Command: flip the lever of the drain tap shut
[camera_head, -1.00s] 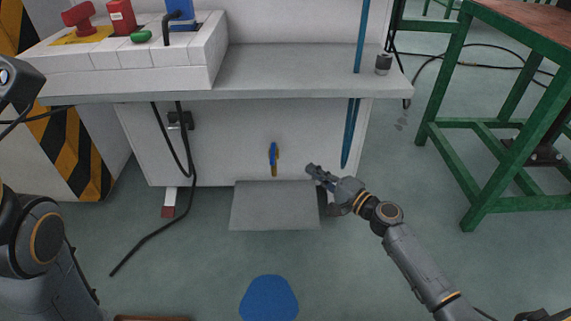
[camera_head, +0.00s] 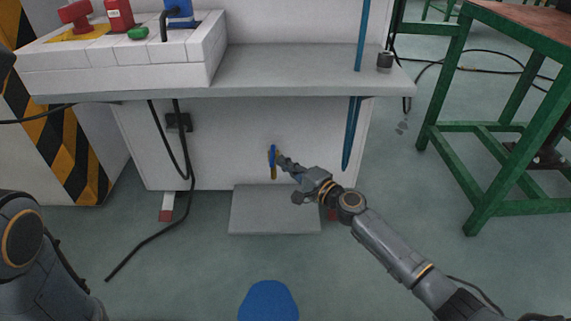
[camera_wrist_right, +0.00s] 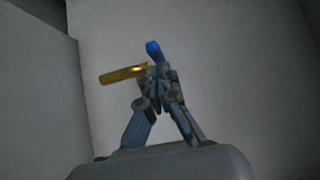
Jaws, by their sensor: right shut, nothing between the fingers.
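The drain tap has a brass body (camera_head: 274,173) and a blue lever (camera_head: 272,154), low on the white front panel. In the head view the lever stands upright, in line with the brass spout. My right gripper (camera_head: 280,158) is shut and empty, its tips right at the lever's right side. The right wrist view shows the brass spout (camera_wrist_right: 123,74) and the blue lever end (camera_wrist_right: 153,50) just beyond the fingertips (camera_wrist_right: 158,68). The tips cover part of the tap, so I cannot tell whether they touch the lever. My left gripper is out of view; only part of my left arm shows.
A grey plate (camera_head: 274,210) lies on the floor below the tap. A grey shelf (camera_head: 300,75) juts out above it. A blue pipe (camera_head: 352,135) hangs to the right, and black cables (camera_head: 184,160) hang to the left. A green table frame (camera_head: 485,140) stands at right.

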